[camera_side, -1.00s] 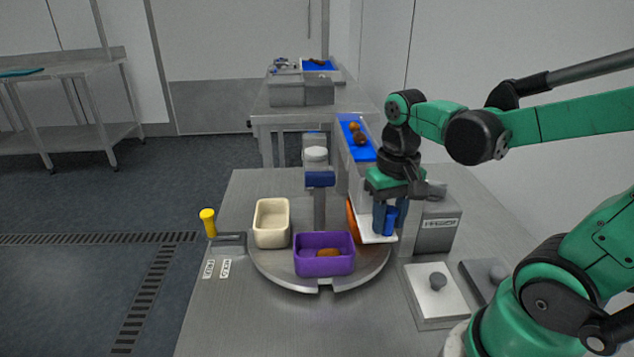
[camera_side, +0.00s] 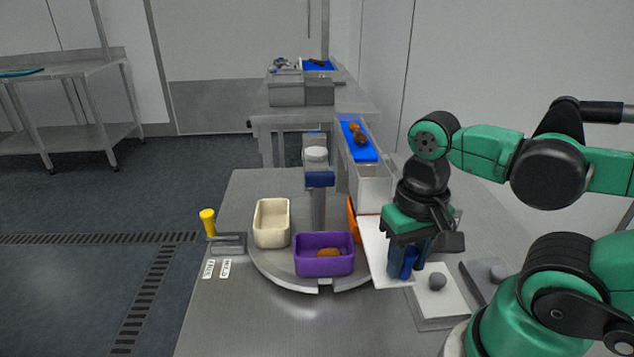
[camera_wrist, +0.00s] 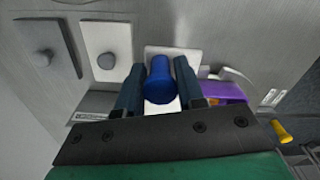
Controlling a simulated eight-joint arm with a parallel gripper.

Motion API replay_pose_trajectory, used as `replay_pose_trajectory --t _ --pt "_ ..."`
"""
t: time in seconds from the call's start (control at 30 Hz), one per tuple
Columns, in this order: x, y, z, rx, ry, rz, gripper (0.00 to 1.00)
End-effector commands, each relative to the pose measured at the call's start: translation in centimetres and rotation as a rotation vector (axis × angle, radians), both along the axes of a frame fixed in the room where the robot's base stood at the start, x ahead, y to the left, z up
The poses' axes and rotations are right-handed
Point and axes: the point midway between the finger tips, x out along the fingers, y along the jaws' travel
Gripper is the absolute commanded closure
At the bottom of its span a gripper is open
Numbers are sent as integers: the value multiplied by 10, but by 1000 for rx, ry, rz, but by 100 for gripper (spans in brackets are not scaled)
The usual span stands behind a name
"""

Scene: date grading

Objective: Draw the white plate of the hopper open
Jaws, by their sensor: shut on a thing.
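The white plate (camera_side: 374,252) of the hopper sticks out toward the front right in the side view, past the edge of the turntable. In the wrist view the plate (camera_wrist: 190,58) lies beneath my gripper. A blue knob (camera_wrist: 159,80) stands on it between my two fingers. My gripper (camera_side: 407,262) points down and is shut on this blue knob. The hopper (camera_side: 374,192) is a grey box at the end of the blue chute (camera_side: 358,143), partly hidden behind my gripper in the side view.
A purple bin (camera_side: 324,265) with a brown date and a cream bin (camera_side: 271,222) stand on the round turntable (camera_side: 275,277). An orange bin (camera_side: 352,222) is mostly hidden. A white lid with a grey knob (camera_side: 437,282) lies close to my gripper. A yellow-handled lever (camera_side: 208,222) stands at left.

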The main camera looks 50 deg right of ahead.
Motion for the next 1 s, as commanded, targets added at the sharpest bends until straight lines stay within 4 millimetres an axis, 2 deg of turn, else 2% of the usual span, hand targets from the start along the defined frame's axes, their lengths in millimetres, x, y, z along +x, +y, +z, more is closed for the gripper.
replay_pose_trajectory --t 0.1,0.13,0.2,0.57,1.0 --pt "-2 3 -1 14 8 4 100" --pt "-2 3 -1 14 9 4 64" --pt "-2 3 -1 14 9 4 45" --pt "-1 2 2 9 6 2 45" --pt "-1 2 49 10 7 3 45"
